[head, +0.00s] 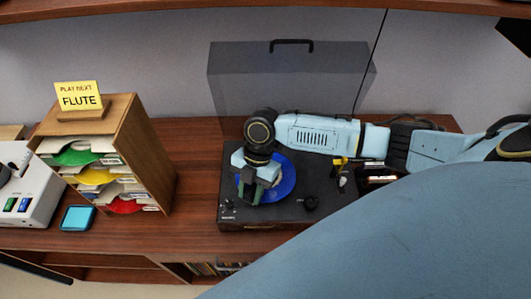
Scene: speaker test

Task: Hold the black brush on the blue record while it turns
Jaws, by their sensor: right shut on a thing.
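The blue record (287,178) lies on the platter of a dark record player (330,215). My right arm comes in from the right, and its gripper (252,192) points down over the left part of the record, hiding some of it. This gripper is shut on a dark thing, taken to be the black brush, which the gripper and wrist mostly hide. I cannot tell whether the brush touches the record, or whether the record turns. My left gripper is not in view.
The player's clear lid (235,95) stands open behind it. A wooden sorter (150,155) with coloured sleeves and a yellow "PLAY NEXT FLUTE" sign (78,96) stands left. A blue square pad (77,218) and a white device (30,200) are further left.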

